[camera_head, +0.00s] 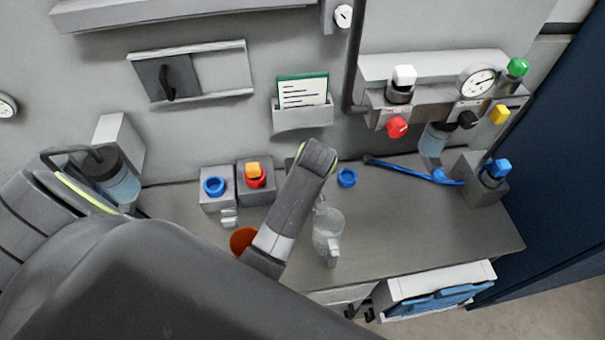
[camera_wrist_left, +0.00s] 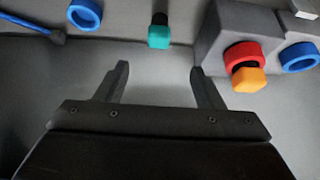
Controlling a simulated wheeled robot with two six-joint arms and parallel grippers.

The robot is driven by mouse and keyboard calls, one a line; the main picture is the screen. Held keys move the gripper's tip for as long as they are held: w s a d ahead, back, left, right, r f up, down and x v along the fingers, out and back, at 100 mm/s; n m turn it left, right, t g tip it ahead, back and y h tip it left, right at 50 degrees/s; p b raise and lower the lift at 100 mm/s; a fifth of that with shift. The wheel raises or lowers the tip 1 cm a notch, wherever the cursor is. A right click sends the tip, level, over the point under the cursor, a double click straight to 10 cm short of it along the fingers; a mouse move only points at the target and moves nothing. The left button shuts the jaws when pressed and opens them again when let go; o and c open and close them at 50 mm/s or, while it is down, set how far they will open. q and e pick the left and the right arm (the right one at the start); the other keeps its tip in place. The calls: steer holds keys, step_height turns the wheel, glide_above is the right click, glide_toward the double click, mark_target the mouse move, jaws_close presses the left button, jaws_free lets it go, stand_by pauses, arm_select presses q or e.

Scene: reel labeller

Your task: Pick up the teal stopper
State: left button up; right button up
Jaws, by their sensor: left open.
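The teal stopper (camera_wrist_left: 159,36) shows in the left wrist view at the top middle, with a dark part above it. In the head view I cannot see it; my left arm covers the middle of the bench. My left gripper (camera_wrist_left: 158,70) is open and empty. Its two fingers point towards the stopper, which lies beyond the tips, roughly centred between them, apart from both. In the head view the fingers are hidden by the arm. My right gripper is not in view.
A block holds a red ring (camera_head: 256,182) with an orange cap (camera_head: 253,169); a blue ring (camera_head: 213,187) is beside it. An orange bowl (camera_head: 242,240) is partly hidden.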

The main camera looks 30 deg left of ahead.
arm_select(q)
steer(key=b+x, duration=0.1)
steer(key=x, duration=0.8)
steer(key=shift+w+a+f, duration=0.15)
steer(key=shift+f, duration=0.05)
steer(key=b+x, duration=0.3)
steer(key=b, duration=0.1)
steer(key=shift+w+f+b, duration=0.25)
steer(key=shift+f+b, duration=0.05)
steer(key=shift+b, duration=0.05)
steer(key=shift+w+a+f+b, duration=0.2)
steer(key=shift+f+b, duration=0.1)
steer(key=shift+b, duration=0.1)
steer(key=shift+r, duration=0.1)
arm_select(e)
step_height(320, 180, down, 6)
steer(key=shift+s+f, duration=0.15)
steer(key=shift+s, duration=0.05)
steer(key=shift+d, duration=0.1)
arm_select(q)
steer(key=c, duration=1.1)
